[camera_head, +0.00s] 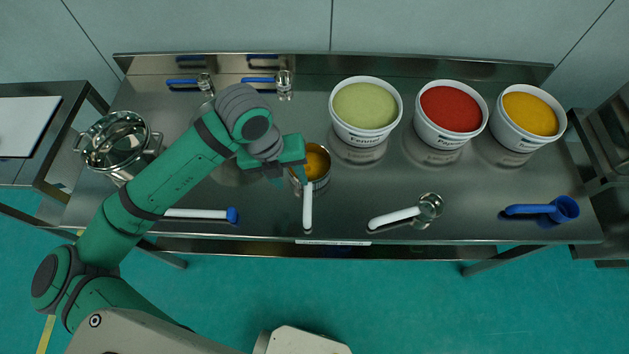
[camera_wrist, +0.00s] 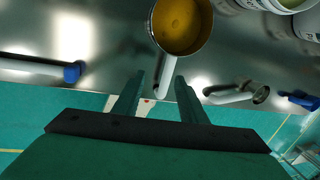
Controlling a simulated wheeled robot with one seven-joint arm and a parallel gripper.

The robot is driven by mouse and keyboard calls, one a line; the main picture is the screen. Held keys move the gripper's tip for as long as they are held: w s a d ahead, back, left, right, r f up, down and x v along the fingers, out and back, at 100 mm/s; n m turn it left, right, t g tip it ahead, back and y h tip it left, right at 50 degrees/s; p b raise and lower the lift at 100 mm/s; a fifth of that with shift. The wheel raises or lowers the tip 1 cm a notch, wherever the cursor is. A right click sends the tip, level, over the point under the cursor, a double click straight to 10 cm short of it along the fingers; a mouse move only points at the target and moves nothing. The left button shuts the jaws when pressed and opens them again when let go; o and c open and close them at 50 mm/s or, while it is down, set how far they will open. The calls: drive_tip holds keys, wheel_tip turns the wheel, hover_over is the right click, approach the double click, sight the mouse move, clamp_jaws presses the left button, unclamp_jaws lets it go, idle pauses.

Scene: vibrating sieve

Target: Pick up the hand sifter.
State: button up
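The hand sifter appears to be the round metal cup (camera_head: 322,184) with yellow powder in it and a white handle (camera_head: 307,207) pointing to the front edge of the table. In the wrist view, the cup (camera_wrist: 207,35) is at the top centre and its handle (camera_wrist: 163,72) points down between the fingers. My gripper (camera_head: 289,179) is at the cup's left side, near where the handle starts. In the wrist view my gripper (camera_wrist: 160,78) is open, with one finger on each side of the handle and visible gaps. Whether the fingers are level with the handle is unclear.
A metal scoop (camera_head: 430,206) with a white handle lies to the right, and a blue scoop (camera_head: 563,208) farther right. A white-handled tool with a blue end (camera_head: 232,215) lies left. White tubs of green (camera_head: 365,137), red (camera_head: 443,138) and yellow (camera_head: 515,139) powder stand behind. A pot (camera_head: 115,145) stands far left.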

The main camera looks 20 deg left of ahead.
sight(307, 196)
drive_tip(key=shift+m+g, duration=0.3)
drive_tip(key=shift+m, duration=0.3)
drive_tip(key=d+f, duration=0.1)
drive_tip(key=f, duration=0.2)
drive_tip(key=d+f, duration=0.1)
drive_tip(key=f, duration=0.2)
drive_tip(key=d+f, duration=0.2)
drive_tip(key=f, duration=0.2)
drive_tip(key=shift+w, duration=0.3)
drive_tip(key=shift+c, duration=0.7)
clamp_jaws()
